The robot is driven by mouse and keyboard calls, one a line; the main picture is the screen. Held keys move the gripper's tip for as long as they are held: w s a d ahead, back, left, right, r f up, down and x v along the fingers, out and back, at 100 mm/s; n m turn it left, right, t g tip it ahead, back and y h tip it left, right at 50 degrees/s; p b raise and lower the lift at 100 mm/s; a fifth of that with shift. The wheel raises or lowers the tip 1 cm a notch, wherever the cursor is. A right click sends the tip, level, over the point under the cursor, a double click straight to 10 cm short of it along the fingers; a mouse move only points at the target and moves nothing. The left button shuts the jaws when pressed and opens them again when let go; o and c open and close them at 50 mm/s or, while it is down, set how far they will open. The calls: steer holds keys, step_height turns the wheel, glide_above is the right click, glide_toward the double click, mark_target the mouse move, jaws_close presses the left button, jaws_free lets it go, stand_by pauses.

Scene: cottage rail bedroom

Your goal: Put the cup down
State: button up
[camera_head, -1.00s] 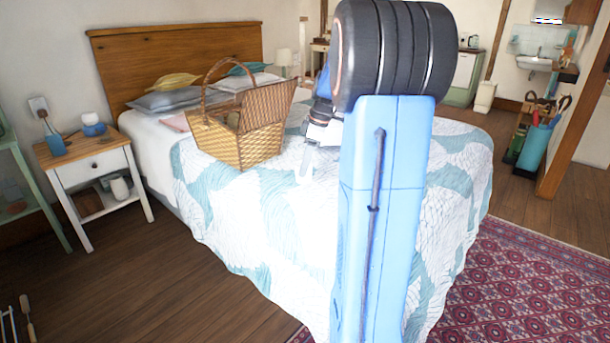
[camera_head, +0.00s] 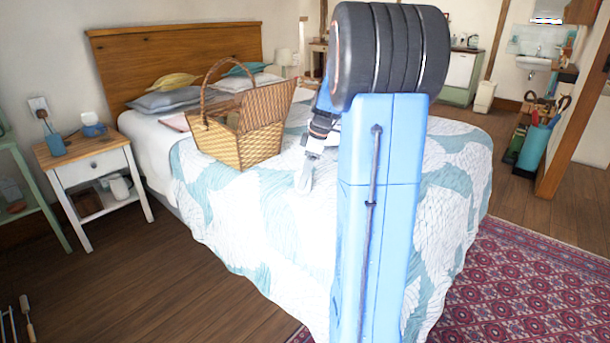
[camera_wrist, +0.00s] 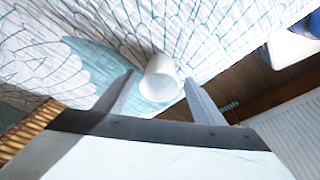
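A white cup (camera_wrist: 160,78) shows in the wrist view against the patterned quilt, with its round end towards the camera. The two fingers of my gripper (camera_wrist: 160,77) stand apart on either side of it, with a narrow gap visible at each side. Whether the cup rests on the quilt is hard to tell. In the head view my gripper (camera_head: 304,178) points down over the bed (camera_head: 275,215), right of the wicker basket. A pale shape at its tip blends with the white quilt, so the cup cannot be made out there.
The open wicker basket (camera_head: 235,138) stands on the bed left of my gripper. A nightstand (camera_head: 92,172) with a blue mug (camera_head: 92,126) on top is at the left. The quilt in front of the basket is clear. A red rug (camera_head: 530,285) lies at the right.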

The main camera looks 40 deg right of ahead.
steer(key=shift+r, duration=0.15)
steer(key=v, duration=1.2)
steer(key=s+a+f+m+h, duration=0.15)
steer(key=s+a, duration=0.35)
steer(key=a, duration=0.6)
steer(key=s+a+m, duration=0.3)
steer(key=s+a, duration=0.1)
steer(key=a, duration=0.7)
steer(key=s+a+f+m+t, duration=0.1)
steer(key=s+a+f+m, duration=0.1)
steer(key=s+a+f, duration=0.2)
steer(key=s+a+f+m+t, duration=0.1)
steer(key=s+a+f, duration=0.3)
steer(key=s, duration=0.6)
steer(key=shift+s+a+f+m+h, duration=0.35)
steer(key=shift+s+a+m, duration=0.1)
steer(key=shift+a, duration=0.65)
